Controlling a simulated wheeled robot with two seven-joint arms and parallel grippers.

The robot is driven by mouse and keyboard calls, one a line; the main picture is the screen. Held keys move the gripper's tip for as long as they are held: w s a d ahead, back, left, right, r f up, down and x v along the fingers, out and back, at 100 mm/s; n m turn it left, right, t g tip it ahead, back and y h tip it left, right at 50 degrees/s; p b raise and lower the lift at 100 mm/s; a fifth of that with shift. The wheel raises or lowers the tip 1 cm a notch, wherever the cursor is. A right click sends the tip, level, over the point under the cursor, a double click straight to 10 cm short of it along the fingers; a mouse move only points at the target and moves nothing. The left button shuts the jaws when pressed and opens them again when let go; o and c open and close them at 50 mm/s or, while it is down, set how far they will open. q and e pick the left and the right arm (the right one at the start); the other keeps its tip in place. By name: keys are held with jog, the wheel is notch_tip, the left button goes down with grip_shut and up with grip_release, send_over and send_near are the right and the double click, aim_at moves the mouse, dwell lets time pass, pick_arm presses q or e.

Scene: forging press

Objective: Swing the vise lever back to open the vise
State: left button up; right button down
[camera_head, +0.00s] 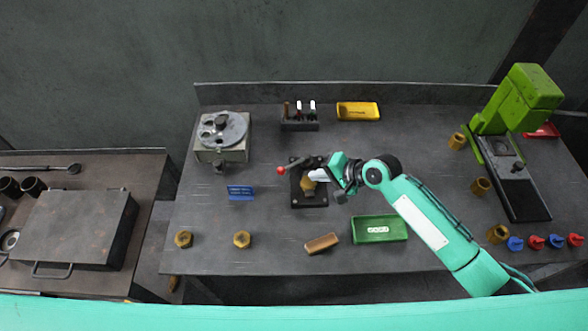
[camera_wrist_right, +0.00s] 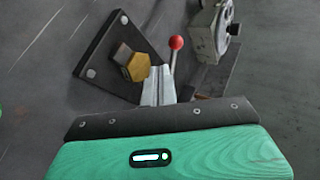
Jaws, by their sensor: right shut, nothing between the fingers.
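The vise (camera_head: 308,197) has a dark base plate and stands near the middle of the table; its plate also shows in the wrist view (camera_wrist_right: 97,52). A brass hex piece (camera_wrist_right: 137,68) sits at its jaws, also visible in the head view (camera_head: 307,184). The vise lever ends in a red knob (camera_head: 281,170), which points left of the vise; the knob also shows in the wrist view (camera_wrist_right: 176,43). My right gripper (camera_head: 318,175) is shut and empty beside the vise, its fingers (camera_wrist_right: 158,86) close to the lever. Contact with the lever cannot be told. My left gripper is not in view.
A round-topped fixture (camera_head: 222,148) stands back left, and a green press (camera_head: 517,100) back right. A green tray (camera_head: 379,229) and brown block (camera_head: 322,243) lie in front. A blue sign (camera_head: 241,193) is left of the vise. A tool rack (camera_head: 300,125) stands behind.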

jog(key=x, duration=0.2)
jog(key=p+x, duration=0.1)
jog(key=x, duration=0.1)
jog(key=r+p+x, duration=0.1)
jog(key=x, duration=0.1)
jog(key=shift+w+a+f, duration=0.15)
jog(key=shift+w+a, duration=0.2)
jog(key=shift+a, duration=0.25)
jog(key=shift+w+a+f+p, duration=0.25)
jog(key=shift+w+a+p, duration=0.05)
jog(key=shift+a, duration=0.25)
jog(key=shift+w+a, duration=0.1)
